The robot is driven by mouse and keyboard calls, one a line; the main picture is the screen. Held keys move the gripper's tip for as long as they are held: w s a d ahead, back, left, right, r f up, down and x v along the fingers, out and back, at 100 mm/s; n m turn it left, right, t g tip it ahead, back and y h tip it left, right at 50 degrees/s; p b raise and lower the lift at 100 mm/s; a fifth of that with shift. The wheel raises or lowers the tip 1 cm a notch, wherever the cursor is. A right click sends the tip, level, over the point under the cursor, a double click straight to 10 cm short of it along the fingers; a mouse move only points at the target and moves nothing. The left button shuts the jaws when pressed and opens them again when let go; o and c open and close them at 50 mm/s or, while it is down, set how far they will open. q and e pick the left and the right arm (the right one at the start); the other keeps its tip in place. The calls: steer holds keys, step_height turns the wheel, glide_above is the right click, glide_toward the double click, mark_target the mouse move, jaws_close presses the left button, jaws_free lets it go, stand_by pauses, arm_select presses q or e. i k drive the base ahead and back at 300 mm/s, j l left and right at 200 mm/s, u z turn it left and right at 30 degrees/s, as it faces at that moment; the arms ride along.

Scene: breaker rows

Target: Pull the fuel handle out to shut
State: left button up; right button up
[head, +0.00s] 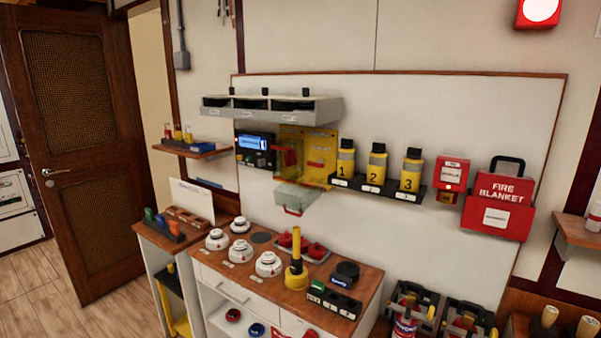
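A yellow wall box (319,148) is fixed to the white board, with red parts on its face and inside it. Which of these red parts is the fuel handle is too small to tell. A clear flap (296,197) with a red grip hangs out below the box and looks lowered. A dark unit with a lit blue screen (255,142) sits directly left of the box. Neither of my grippers is in view.
A grey shelf (270,108) juts out above the box. Numbered yellow bottles (377,162) stand on a rack to its right. Below, a wooden counter (225,265) holds white detectors and an upright yellow tool (296,270). A wooden door (80,130) is at left.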

mark_target(317, 164)
steer(key=i+z, duration=0.1)
steer(key=i, duration=0.6)
steer(key=j, duration=0.25)
steer(key=i+j, duration=0.15)
steer(key=j+u, duration=0.05)
